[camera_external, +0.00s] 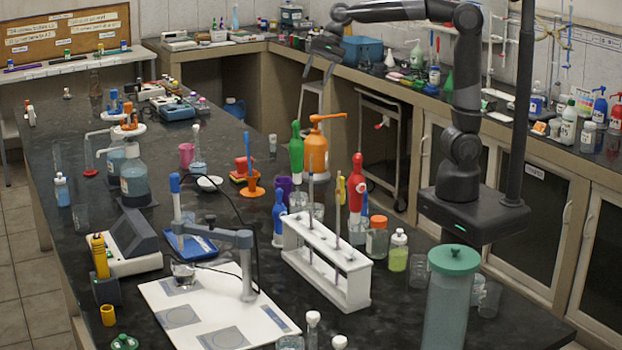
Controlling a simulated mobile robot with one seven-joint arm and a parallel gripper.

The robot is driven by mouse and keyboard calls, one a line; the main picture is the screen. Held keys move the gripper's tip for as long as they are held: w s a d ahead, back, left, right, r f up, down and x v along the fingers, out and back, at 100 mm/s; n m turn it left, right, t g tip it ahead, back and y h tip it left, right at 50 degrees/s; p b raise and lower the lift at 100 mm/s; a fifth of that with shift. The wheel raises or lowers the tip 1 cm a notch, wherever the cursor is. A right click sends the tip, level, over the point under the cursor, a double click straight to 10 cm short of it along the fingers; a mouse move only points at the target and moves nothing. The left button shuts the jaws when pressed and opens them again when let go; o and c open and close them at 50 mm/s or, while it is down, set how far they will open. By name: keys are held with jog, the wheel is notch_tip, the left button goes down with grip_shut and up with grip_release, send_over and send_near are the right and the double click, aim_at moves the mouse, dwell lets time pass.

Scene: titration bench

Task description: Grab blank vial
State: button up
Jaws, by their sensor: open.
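My gripper (319,70) hangs from my dark arm at the upper middle, fingers pointing down and spread apart with nothing between them. I cannot tell which item is the blank vial. Small vials stand on the left white shelf, one with a green cap (67,54) and one with a blue cap (123,46). Another small capped vial (67,94) stands on the far left of the dark bench. A small pale-capped vial (272,143) is near the bench's right edge. My gripper is apart from all of these.
The dark bench (75,130) is crowded with bottles, a white rack (325,265), a titration stand on a white plate (215,310) and a large green-lidded jar (450,300).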

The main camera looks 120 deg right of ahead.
jog(key=d+f+m+h, duration=0.1)
jog(key=d+f+m, duration=0.1)
jog(key=d+m, duration=0.95)
jog(key=m+g+h, duration=0.1)
jog(key=m+g, duration=0.1)
jog(key=m, duration=0.5)
send_over(272, 139)
jog(key=s+a, duration=0.2)
jog(key=s, duration=0.2)
notch_tip(272, 139, down, 3)
jog(key=shift+m, duration=0.25)
jog(key=s+x, duration=0.1)
jog(key=x, duration=0.6)
jog(key=s+a+f+x, duration=0.1)
jog(key=x, duration=0.7)
jog(key=s+a+x, duration=0.1)
jog(key=s+x, duration=0.1)
jog(key=x, duration=0.5)
jog(key=shift+f, duration=0.5)
jog(key=shift+t+h, duration=0.3)
jog(key=x, duration=0.5)
jog(key=shift+w+d+f, duration=0.15)
jog(key=shift+d+f, duration=0.1)
jog(key=shift+d, duration=0.05)
jog(key=c, duration=1.1)
